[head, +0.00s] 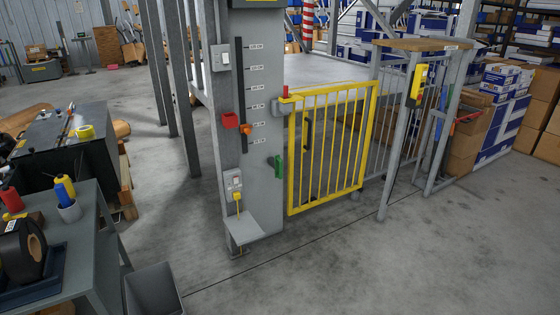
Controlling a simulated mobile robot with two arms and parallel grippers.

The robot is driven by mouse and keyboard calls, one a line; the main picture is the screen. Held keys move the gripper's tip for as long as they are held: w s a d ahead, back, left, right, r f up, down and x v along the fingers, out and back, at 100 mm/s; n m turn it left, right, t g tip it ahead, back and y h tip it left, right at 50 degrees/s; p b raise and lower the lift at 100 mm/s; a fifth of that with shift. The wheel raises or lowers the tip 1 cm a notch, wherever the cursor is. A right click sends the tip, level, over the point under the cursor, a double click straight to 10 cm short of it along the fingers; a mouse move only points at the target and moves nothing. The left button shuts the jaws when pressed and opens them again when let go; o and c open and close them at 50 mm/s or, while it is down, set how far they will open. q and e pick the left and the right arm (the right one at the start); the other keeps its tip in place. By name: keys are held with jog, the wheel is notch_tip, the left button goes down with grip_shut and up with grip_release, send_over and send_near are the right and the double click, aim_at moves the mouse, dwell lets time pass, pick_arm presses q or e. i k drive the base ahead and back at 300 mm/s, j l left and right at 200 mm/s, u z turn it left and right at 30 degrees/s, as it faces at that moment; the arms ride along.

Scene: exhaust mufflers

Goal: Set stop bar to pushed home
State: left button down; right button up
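I cannot tell for sure which part is the stop bar. A yellow barred gate (330,147) stands beside a grey column (262,85). At its upper left corner is a grey latch block (279,106) with a small red upright piece (285,91). The column carries a black vertical slotted strip (240,75) with several small labels, too small to read. An orange knob (245,130) sits on the strip, with a red block (230,120) to its left. A green handle (277,166) sticks out lower on the column. Neither of my grippers is in view.
A socket box with a yellow plug (236,193) and a sloped grey shelf (256,226) are low on the column. A bench (88,240) with tools and a grey bin (152,289) stand at left. Cartons (480,115) stack at right. Floor in front is clear.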

aim_at(276, 163)
jog(key=i+j, duration=0.1)
jog(key=i, duration=0.55)
jog(key=i+j+z, duration=0.1)
jog(key=i, duration=0.55)
jog(key=i+j, duration=0.15)
jog(key=i, duration=0.55)
jog(key=i+j+z, duration=0.1)
jog(key=i, duration=0.55)
